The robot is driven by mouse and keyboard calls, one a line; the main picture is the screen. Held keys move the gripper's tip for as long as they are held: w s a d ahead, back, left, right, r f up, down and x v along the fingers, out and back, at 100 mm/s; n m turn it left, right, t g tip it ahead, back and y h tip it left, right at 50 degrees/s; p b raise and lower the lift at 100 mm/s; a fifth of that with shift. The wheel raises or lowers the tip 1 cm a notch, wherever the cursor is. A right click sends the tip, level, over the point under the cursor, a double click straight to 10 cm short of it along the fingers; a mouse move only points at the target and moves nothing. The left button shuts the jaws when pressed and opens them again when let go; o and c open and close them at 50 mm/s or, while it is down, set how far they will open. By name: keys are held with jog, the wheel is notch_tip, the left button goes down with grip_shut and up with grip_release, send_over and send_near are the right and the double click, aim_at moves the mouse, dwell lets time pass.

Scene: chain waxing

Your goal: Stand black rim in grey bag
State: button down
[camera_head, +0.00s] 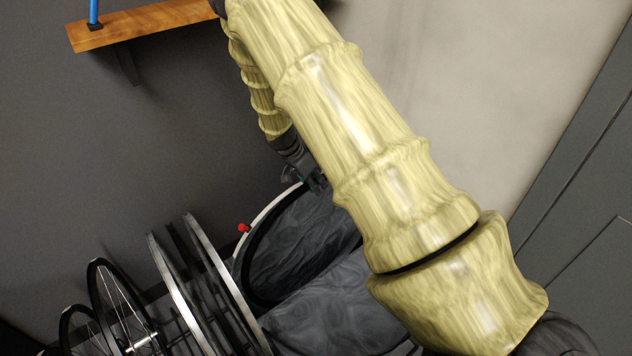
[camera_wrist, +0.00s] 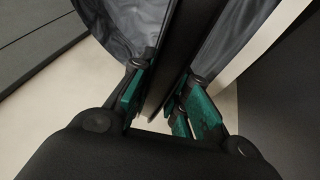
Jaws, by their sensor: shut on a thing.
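The black rim shows in the wrist view as a dark band (camera_wrist: 183,40) running up between the fingers. My gripper (camera_wrist: 166,85), with green pads, is shut on it. Grey cloth of the bag (camera_wrist: 236,35) lies on both sides of the rim. In the head view my gripper (camera_head: 316,183) is at the top edge of the grey bag (camera_head: 335,305), partly behind my arm. A pale-edged, dark round outline (camera_head: 262,216) stands at the bag's opening. My arm hides the right part of the bag, and the rim's lower end is hidden.
Several wheels (camera_head: 178,285) stand in a row left of the bag, close to it. A small red object (camera_head: 243,228) is beside the pale edge. A wooden shelf (camera_head: 150,22) juts from the dark wall above. A grey panelled surface (camera_head: 580,200) is at the right.

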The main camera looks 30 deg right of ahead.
notch_tip(320, 180, down, 7)
jog(key=b, duration=0.3)
jog(key=shift+f, duration=0.2)
dwell(1.1)
jog(key=shift+w+b, duration=0.35)
jog(key=shift+w, duration=0.1)
jog(key=shift+w+r, duration=0.1)
jog(key=shift+w, duration=0.15)
